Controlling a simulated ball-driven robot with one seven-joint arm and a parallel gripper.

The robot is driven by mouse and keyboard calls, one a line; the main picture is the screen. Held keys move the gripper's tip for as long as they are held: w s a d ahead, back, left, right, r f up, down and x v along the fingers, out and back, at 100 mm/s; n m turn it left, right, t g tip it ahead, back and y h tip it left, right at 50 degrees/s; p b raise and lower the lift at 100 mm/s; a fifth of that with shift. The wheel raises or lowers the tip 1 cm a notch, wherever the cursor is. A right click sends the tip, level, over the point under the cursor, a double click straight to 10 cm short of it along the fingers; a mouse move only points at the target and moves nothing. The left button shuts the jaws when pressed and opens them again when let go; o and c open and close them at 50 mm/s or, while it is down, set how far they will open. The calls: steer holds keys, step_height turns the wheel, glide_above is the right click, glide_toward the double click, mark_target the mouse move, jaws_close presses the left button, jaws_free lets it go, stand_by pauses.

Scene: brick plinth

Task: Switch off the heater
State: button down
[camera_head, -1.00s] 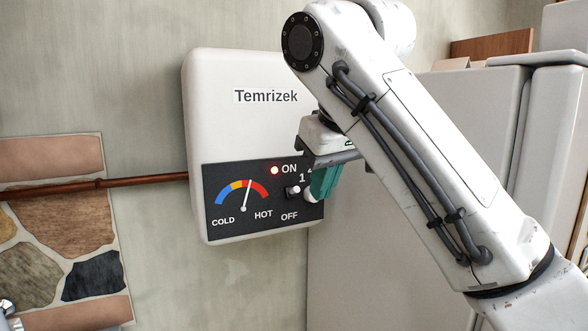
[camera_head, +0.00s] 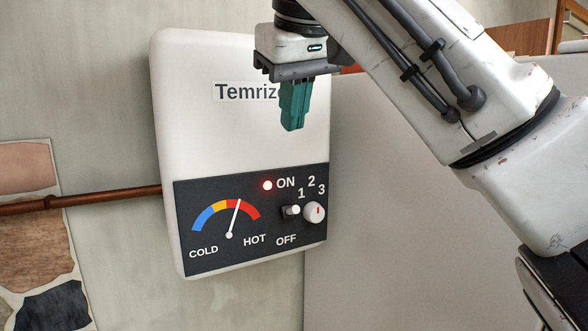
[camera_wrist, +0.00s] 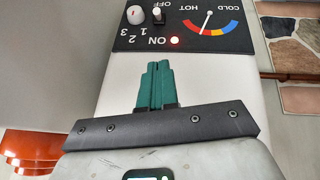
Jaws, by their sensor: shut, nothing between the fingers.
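The heater (camera_head: 240,140) is a white wall box labelled Temrizek with a dark control panel (camera_head: 270,240) on its lower part. A small white toggle switch (camera_head: 291,211) sits between the words ON and OFF; I cannot tell which way it leans. The red lamp (camera_head: 267,185) beside ON glows. My gripper (camera_head: 292,127) has teal fingers, shut and empty, pointing down in front of the white casing above the panel. In the wrist view the fingers (camera_wrist: 158,68) point toward the toggle (camera_wrist: 158,15) with a gap between. Nothing covers the switch.
A round white knob (camera_head: 314,212) with marks 1, 2, 3 stands close right of the switch. The gauge (camera_head: 229,215) needle points at the orange-red part. A copper pipe (camera_head: 100,197) runs left. A pale cabinet (camera_head: 390,230) stands right.

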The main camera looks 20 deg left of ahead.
steer(key=p, duration=0.2)
glide_above(292, 207)
steer(key=f, duration=0.5)
steer(key=s+f, duration=0.1)
steer(key=f, duration=0.2)
steer(key=shift+a+f, duration=0.2)
steer(key=shift+f, duration=0.1)
steer(key=shift+d+f, duration=0.25)
steer(key=shift+f, duration=0.3)
steer(key=shift+d+f, duration=0.25)
steer(key=shift+f, duration=0.3)
steer(key=shift+d+f, duration=0.2)
steer(key=shift+f, duration=0.5)
steer(key=shift+f, duration=0.1)
